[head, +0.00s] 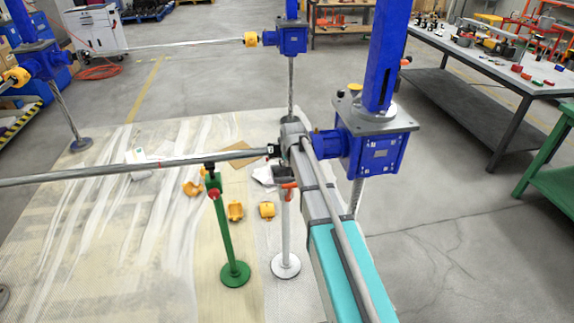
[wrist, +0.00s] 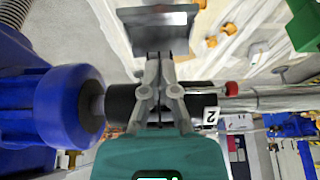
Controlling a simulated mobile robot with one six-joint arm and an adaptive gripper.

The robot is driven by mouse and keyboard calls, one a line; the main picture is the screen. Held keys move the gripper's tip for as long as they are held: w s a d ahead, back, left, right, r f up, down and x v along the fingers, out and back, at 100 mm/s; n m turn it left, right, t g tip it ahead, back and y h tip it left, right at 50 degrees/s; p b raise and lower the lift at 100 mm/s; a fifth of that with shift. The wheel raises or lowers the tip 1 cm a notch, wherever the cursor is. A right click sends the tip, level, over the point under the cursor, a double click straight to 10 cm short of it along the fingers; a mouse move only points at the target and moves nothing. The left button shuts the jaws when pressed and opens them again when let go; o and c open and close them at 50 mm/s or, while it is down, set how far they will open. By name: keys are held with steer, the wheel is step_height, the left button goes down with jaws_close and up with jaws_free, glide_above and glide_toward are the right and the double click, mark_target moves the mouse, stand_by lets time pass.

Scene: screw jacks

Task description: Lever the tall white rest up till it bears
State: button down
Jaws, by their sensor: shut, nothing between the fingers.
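The tall white rest (head: 286,225) stands upright on a round white base, with an orange-red lever handle (head: 289,185) and a dark head near its top. The grey shaft (head: 130,168) runs in from the left above it; whether the rest touches the shaft cannot be told. My gripper (wrist: 160,58) is shut and empty, its fingers crossing in front of the black coupling (wrist: 120,102) marked 2 in the wrist view. Its tips are close to a dark grey plate (wrist: 155,35), contact unclear. My arm hides part of the shaft's right end in the head view.
A green rest (head: 228,235) with a red knob stands left of the white one. The blue jack (head: 375,150) is close on the right. Yellow guards (head: 236,211) lie on the floor mat. A grey bench (head: 500,65) and green table (head: 550,165) stand at right.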

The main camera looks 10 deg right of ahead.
steer(key=b, duration=0.4)
glide_above(290, 180)
steer(key=s+a, duration=0.1)
steer(key=shift+f, duration=2.2)
steer(key=shift+s+f+b, duration=0.45)
steer(key=shift+s+f, duration=0.05)
steer(key=shift+s, duration=0.4)
steer(key=shift+s+f+b, duration=0.4)
steer(key=shift+s+f, duration=0.1)
steer(key=shift+s, duration=0.35)
steer(key=shift+a, duration=0.3)
steer(key=shift+s+d, duration=0.15)
steer(key=shift+d, duration=0.1)
steer(key=shift+s+f+t+b, duration=0.2)
steer(key=shift+s+t+b, duration=0.1)
steer(key=shift+b, duration=0.15)
